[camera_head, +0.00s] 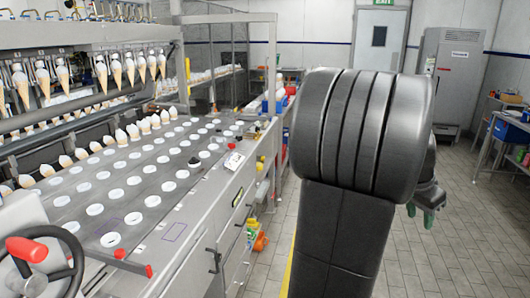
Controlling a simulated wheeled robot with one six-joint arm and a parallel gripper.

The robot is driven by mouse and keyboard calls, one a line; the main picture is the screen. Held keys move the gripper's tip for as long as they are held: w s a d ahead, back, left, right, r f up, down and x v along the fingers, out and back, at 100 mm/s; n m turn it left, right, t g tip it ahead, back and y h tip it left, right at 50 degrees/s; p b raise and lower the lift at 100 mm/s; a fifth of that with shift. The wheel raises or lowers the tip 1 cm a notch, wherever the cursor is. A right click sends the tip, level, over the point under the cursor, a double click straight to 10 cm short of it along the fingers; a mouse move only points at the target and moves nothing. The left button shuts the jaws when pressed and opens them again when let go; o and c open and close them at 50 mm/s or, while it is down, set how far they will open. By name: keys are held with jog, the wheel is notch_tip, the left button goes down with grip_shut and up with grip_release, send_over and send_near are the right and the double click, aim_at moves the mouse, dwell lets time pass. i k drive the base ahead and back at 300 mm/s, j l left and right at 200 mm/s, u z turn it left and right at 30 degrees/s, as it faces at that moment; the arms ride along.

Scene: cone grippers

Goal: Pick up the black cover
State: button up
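A small black object (194,161), which looks like the black cover, lies on the grey machine top among rows of white discs, near its right side. It is too small to make out in detail. My gripper (426,208) shows at the right, partly hidden behind my large dark arm link. Its greenish fingertips point down over the floor, well to the right of the machine and apart from the black object. I cannot tell how far apart the fingers are.
The long machine (160,225) fills the left, with ice cream cones (102,74) hanging above it. A black handwheel (42,262) and a red-ended lever (120,254) stand at its front. The tiled floor (470,240) at right is clear; a blue-sided table (510,128) stands beyond.

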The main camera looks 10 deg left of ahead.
aim_at(193, 161)
jog(key=i, duration=1.65)
jog(key=i+u, duration=0.35)
jog(key=i+l+u, duration=0.1)
jog(key=u, duration=0.25)
jog(key=i+l+u, duration=0.2)
jog(key=i+u, duration=0.15)
jog(key=u, duration=2.25)
